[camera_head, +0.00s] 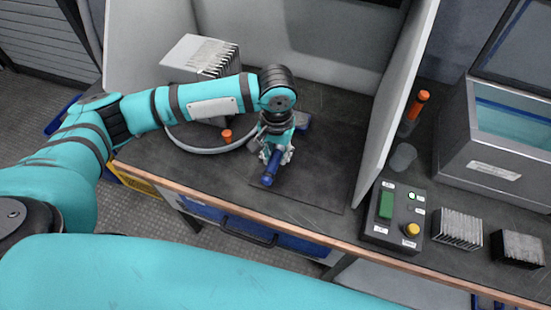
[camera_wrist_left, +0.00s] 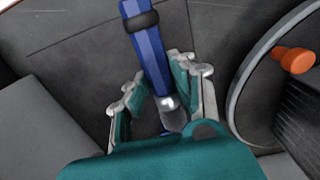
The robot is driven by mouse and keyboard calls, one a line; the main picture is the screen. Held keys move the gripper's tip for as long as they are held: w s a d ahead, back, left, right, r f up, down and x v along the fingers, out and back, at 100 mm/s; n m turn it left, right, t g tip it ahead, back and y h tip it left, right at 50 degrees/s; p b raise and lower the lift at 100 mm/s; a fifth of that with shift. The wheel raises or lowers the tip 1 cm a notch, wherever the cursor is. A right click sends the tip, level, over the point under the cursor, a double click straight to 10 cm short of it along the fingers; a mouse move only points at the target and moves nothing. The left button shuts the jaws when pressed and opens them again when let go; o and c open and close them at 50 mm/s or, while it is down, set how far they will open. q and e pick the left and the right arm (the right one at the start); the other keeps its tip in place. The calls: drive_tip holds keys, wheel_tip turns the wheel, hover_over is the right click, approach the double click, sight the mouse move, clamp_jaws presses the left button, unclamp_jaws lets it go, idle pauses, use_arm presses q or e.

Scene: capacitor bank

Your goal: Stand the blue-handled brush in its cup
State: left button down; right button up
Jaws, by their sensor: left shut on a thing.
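The blue-handled brush (camera_head: 267,180) is in my left gripper (camera_head: 275,155), over the dark mat on the bench. In the left wrist view the blue handle (camera_wrist_left: 150,55) with a dark band passes between the two fingers (camera_wrist_left: 157,88), which are shut on it. A pale metal collar shows near the fingers; the brush's far end is mostly hidden by the gripper. A grey, empty-looking cup (camera_head: 403,157) stands right of the white partition, apart from the brush. Another cup (camera_head: 406,127) behind it holds an orange-handled tool (camera_head: 417,104). My right gripper is out of view.
The white partition (camera_head: 396,100) stands between my left gripper and the cups. A control box (camera_head: 396,215) with green and yellow buttons is in front of the cups. A metal tank (camera_head: 495,140) and finned blocks (camera_head: 457,229) are at right.

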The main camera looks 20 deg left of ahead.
sight(275, 160)
use_arm(q)
drive_tip(key=shift+w+a, duration=0.2)
drive_tip(key=shift+w, duration=0.05)
drive_tip(key=shift+f, duration=1.75)
drive_tip(key=shift+s+f, duration=0.1)
drive_tip(key=c, duration=1.1)
unclamp_jaws()
wheel_tip(275, 160, up, 12)
drive_tip(key=shift+r+p, duration=0.15)
drive_tip(key=shift+p, duration=0.25)
